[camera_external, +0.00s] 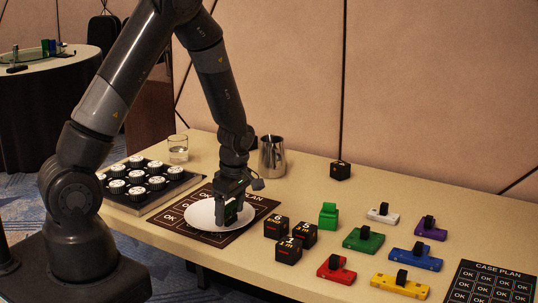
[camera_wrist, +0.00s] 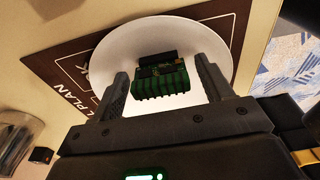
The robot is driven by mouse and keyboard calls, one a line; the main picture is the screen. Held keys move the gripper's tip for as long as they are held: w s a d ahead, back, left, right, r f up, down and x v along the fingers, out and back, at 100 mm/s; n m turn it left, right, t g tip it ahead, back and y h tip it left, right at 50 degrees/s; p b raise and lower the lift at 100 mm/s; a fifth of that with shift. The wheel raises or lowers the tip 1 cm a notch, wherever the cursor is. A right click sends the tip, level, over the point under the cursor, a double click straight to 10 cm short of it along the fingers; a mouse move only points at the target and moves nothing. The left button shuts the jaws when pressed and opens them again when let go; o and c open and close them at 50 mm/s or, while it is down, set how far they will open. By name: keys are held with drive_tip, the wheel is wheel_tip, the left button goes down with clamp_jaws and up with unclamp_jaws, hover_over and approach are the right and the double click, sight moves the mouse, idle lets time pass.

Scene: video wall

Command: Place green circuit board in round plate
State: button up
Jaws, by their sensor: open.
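The green circuit board (camera_wrist: 161,88) has dark parts on it and lies within the outline of the round white plate (camera_wrist: 115,48) in the wrist view. It appears to rest on the plate. My gripper (camera_wrist: 160,72) is open, with one finger on each side of the board and a visible gap at both sides. In the external view my gripper (camera_external: 230,213) points down over the plate (camera_external: 200,215), its fingertips low near the surface. There the board is mostly hidden between the fingers, with only a little green showing.
The plate sits on a dark printed mat (camera_external: 173,217). Black number cubes (camera_external: 289,250) stand close to its right, beyond them a green block (camera_external: 328,216) and several coloured pieces. A tray of round knobs (camera_external: 138,203) is left. A metal pitcher (camera_external: 272,157) and glass (camera_external: 178,149) stand behind.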

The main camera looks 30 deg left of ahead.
wheel_tip(320, 180, up, 12)
drive_tip(key=d, duration=0.1)
drive_tip(key=s+a+r+m+t, duration=0.2)
drive_tip(key=s+a+r+m, duration=0.2)
drive_tip(key=s+r+m, duration=0.5)
drive_tip(key=s+a+r+m+t+h, duration=0.1)
drive_tip(key=s+a+r+m+t, duration=0.2)
drive_tip(key=s+r+m, duration=0.6)
wheel_tip(320, 180, up, 3)
drive_tip(key=shift+s+a+f+t, duration=0.15)
drive_tip(key=shift+a+t, duration=0.15)
drive_tip(key=shift+a, duration=0.95)
